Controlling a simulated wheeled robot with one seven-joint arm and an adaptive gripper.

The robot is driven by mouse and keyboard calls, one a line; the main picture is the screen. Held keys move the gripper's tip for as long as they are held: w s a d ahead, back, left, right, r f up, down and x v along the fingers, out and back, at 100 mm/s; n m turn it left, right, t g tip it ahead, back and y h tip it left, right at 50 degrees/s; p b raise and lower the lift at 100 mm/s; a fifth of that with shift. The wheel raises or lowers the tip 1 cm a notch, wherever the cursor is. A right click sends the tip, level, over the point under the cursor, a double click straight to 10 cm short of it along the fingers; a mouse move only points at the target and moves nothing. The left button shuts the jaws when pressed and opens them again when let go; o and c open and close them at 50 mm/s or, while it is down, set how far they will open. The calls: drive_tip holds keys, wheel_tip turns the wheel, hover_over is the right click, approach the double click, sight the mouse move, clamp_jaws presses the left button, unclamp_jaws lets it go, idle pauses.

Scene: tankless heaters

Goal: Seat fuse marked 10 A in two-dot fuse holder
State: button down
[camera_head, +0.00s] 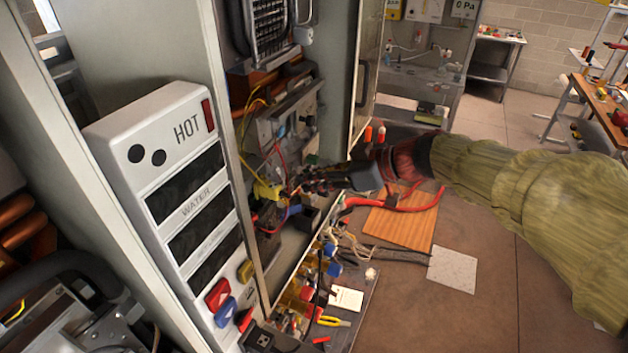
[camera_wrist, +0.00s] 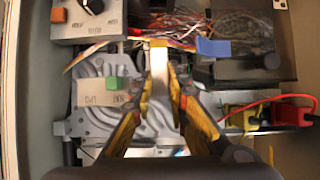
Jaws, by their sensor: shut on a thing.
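My gripper (camera_head: 305,182) reaches into the open heater cabinet. In the wrist view its yellow and black fingers (camera_wrist: 160,88) are closed in on a narrow pale piece with a yellowish top (camera_wrist: 158,62), which seems to be the fuse. No 10 A marking is legible on it. The fuse is too small to make out in the head view. I cannot identify the two-dot fuse holder. Yellow (camera_wrist: 241,118) and red (camera_wrist: 291,114) parts with wires sit right of the fingers in the wrist view, and no dot marks are readable on them.
Loose wires (camera_wrist: 185,28) cross behind. A white HOT/WATER panel (camera_head: 175,190) stands left. A cluttered tray (camera_head: 350,310) lies below; the floor right is largely open.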

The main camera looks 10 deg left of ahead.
sight(311, 194)
drive_tip(key=shift+f+b, duration=2.35)
drive_tip(key=shift+b, duration=0.45)
drive_tip(key=shift+b, duration=2.15)
drive_tip(key=shift+f+b, duration=2.05)
drive_tip(key=shift+b, duration=0.55)
drive_tip(key=shift+r, duration=0.15)
drive_tip(key=shift+r, duration=1.55)
